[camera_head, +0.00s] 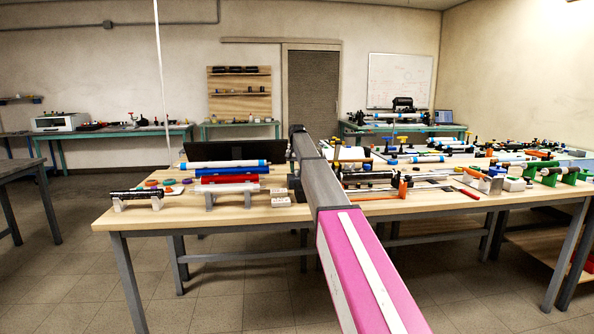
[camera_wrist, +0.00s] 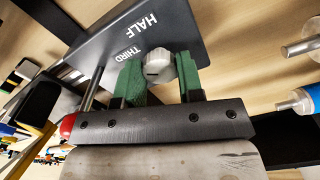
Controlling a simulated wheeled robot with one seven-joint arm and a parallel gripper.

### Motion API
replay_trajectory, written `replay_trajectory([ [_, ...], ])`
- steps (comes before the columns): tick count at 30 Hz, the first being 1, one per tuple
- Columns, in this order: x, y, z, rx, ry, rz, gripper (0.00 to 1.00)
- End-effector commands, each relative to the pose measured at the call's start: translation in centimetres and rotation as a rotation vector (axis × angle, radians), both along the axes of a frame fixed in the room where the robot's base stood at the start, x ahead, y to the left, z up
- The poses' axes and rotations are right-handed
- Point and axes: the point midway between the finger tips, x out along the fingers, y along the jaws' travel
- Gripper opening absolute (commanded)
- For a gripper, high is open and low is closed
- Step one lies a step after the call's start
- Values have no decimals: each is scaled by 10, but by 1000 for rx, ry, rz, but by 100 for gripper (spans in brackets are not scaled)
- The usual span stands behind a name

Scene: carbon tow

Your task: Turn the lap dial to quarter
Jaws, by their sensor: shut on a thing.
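The lap dial (camera_wrist: 158,64) is a pale grey round knob on a dark panel (camera_wrist: 190,22). The panel carries the white words HALF and THIRD; no QUARTER label is readable, and part of the panel is hidden by my gripper. My gripper (camera_wrist: 158,72) has green fingers, one on each side of the dial, and is shut on it. A dark slot-like mark shows on the dial's face, but I cannot tell which label it points to. In the head view my arm covers the gripper and the dial.
A red ball knob (camera_wrist: 68,127) on a metal rod sits close to the gripper's left side. A blue-and-white cylinder (camera_wrist: 296,104) lies to the right. In the head view, the wooden workbench (camera_head: 235,215) bears tubes, including a red one (camera_head: 230,171), and many small tools right of my arm.

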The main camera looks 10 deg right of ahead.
Motion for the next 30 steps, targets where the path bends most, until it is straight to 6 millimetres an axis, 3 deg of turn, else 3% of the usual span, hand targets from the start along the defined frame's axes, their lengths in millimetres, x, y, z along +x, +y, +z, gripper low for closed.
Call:
replay_trajectory([
  [8, 0, 0, 0, 0, 1, 169, 11],
  [30, 0, 0, 1, 0, 1, 839, 11],
])
